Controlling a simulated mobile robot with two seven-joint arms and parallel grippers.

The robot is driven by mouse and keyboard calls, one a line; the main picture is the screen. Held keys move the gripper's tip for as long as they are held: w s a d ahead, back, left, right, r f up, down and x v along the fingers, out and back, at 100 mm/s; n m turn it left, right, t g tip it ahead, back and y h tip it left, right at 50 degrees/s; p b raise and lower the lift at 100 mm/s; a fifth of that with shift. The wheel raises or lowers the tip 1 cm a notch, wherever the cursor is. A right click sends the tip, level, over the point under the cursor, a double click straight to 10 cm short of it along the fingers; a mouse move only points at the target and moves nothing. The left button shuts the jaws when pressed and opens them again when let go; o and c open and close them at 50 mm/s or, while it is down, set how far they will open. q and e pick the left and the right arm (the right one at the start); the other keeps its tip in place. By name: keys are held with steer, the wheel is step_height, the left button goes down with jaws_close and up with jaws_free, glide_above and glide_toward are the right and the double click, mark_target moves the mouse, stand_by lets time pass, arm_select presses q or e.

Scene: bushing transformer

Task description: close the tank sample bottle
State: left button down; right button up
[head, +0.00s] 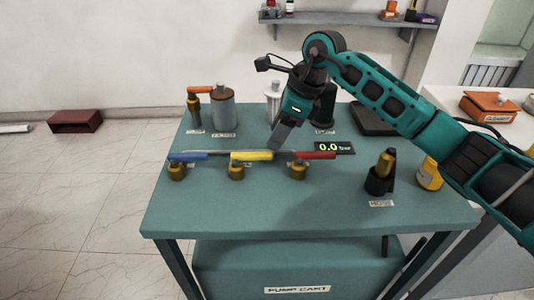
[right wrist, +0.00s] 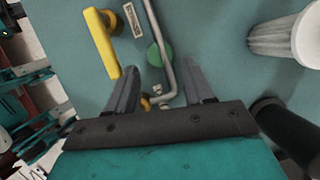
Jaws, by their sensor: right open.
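I cannot tell for certain which vessel is the tank sample bottle, as the small labels are unreadable. A grey lidded cylinder (head: 223,110) stands at the back left of the green cart top (head: 330,215). A pale ribbed vessel (head: 271,100) stands to its right, partly behind my right gripper (head: 282,138); a white ribbed vessel also shows at the right of the right wrist view (right wrist: 275,40). My right gripper points down, open and empty, over the pipework behind the yellow handle (head: 251,155). In the right wrist view, a pipe (right wrist: 162,50) and a green knob (right wrist: 153,54) lie ahead of its fingers.
Blue (head: 188,156) and red (head: 315,155) valve handles flank the yellow one. A pressure display (head: 334,148) reads 0.0 bar. A black holder with a brass fitting (head: 380,175) stands right. The cart's front is clear.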

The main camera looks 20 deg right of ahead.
steer(key=shift+f, duration=0.1)
steer(key=x, duration=0.5)
steer(key=shift+f, duration=0.1)
steer(key=shift+c, duration=0.2)
steer(key=c, duration=0.8)
